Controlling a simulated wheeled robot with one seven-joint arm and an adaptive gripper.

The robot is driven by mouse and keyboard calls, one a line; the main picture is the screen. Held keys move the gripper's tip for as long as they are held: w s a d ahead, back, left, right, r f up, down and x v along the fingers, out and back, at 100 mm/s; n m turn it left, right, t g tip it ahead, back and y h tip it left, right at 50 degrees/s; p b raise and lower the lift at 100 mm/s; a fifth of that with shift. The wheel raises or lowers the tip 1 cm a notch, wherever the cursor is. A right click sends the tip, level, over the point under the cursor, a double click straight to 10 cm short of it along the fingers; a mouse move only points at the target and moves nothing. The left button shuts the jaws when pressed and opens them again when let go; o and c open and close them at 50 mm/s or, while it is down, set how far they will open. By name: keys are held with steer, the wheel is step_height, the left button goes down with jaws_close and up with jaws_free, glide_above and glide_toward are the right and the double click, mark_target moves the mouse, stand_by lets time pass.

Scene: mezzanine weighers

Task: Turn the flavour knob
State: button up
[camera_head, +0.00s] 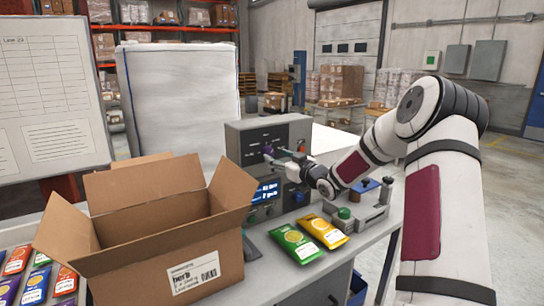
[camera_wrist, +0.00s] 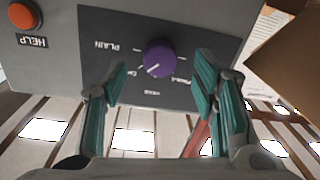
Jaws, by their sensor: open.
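The flavour knob (camera_wrist: 159,55) is round and purple, on the dark dial panel of a grey machine. In the wrist view its white mark points down-left, toward a partly hidden label starting with "C". The printed labels, including PLAIN (camera_wrist: 117,47), appear upside down there. My gripper (camera_wrist: 161,70) is open, with one teal finger on each side below the knob and visible gaps between them and it. In the head view the knob (camera_head: 267,150) shows small at the tip of my gripper (camera_head: 277,154), on the machine's front (camera_head: 240,140).
An orange HELP button (camera_wrist: 24,15) sits beside the dial panel. An open cardboard box (camera_head: 150,262) stands left of the machine, close to it. Yellow (camera_head: 325,231) and green (camera_head: 296,243) packets lie in front. A small press-like device (camera_head: 360,215) stands right.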

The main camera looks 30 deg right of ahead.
mark_target(270, 154)
steer(key=shift+w+a, duration=0.2)
steer(key=shift+w, duration=1.7)
steer(key=shift+c, duration=0.6)
steer(key=c, duration=1.1)
